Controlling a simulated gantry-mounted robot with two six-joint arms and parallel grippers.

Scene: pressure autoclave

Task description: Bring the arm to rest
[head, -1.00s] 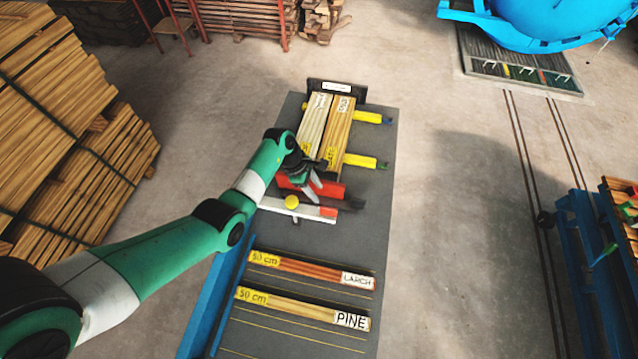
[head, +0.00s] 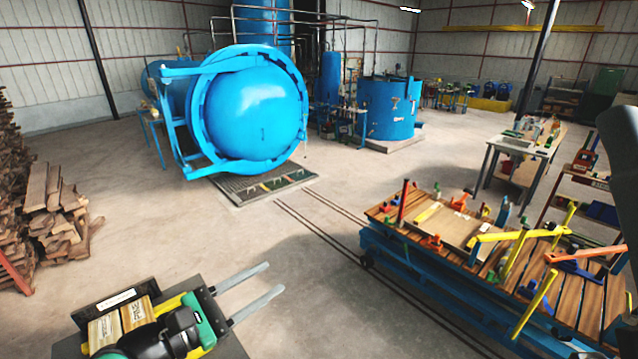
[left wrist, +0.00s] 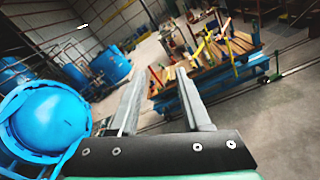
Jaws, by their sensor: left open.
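My left gripper (head: 257,290) is at the lower left of the head view, with its two grey fingers apart and nothing between them. It is raised in front of the dark bench with the boards (head: 120,322) and points to the right. In the left wrist view the same open fingers (left wrist: 158,100) reach toward the cart, with clear space between them. My right gripper is not in view.
A blue autoclave (head: 250,110) with a round door stands at the back. A blue cart (head: 440,270) with a slatted deck and several coloured clamps stands on the right. Rails (head: 320,222) cross the floor. A wood stack (head: 55,210) is at the left. The floor between is open.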

